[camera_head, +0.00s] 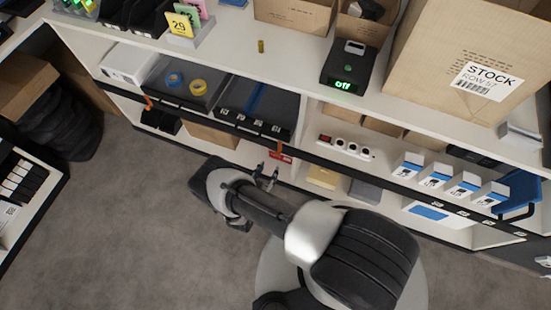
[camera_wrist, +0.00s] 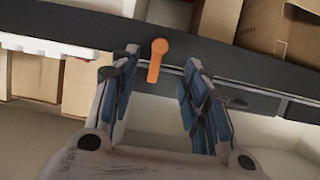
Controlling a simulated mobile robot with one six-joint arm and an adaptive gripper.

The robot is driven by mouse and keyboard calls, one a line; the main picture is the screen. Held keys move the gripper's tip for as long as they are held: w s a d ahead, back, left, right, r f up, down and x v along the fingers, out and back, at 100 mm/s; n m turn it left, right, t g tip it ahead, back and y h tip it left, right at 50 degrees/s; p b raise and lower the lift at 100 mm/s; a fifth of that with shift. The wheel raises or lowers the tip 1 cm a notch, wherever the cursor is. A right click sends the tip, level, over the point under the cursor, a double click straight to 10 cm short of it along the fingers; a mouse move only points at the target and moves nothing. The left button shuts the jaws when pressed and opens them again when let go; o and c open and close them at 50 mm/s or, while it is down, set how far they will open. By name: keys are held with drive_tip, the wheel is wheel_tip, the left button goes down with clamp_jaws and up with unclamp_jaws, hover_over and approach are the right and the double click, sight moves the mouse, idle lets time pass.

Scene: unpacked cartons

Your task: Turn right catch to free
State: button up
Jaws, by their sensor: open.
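The right catch (camera_head: 281,147) is a small orange lever on the dark front rail below the tray with the blue strip. In the wrist view the orange catch (camera_wrist: 156,62) stands nearly upright in the picture, its rounded end at the top and its lower end leaning slightly left. My gripper (camera_head: 268,171) is just in front of the shelf, below the catch in the head view. In the wrist view my gripper (camera_wrist: 163,57) is open, with the catch showing between its blue-padded fingers. I cannot tell whether either finger touches it. A second orange catch (camera_head: 148,103) is farther left.
The dark rail (camera_wrist: 60,33) runs behind the fingers. A red label (camera_head: 281,157) is under the right catch. Tape rolls (camera_head: 185,82) lie in the left tray. Cartons and several white-blue boxes (camera_head: 436,174) fill the shelves to the right. Bare floor (camera_head: 130,220) is open to the left.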

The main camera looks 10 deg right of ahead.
sight(277, 155)
drive_tip(key=b+x, duration=0.2)
drive_tip(key=x, duration=0.7)
drive_tip(key=shift+w+d+f+b, duration=0.15)
drive_tip(key=shift+w+d+b, duration=0.05)
drive_tip(key=shift+w+b, duration=0.1)
drive_tip(key=shift+c, duration=0.3)
clamp_jaws()
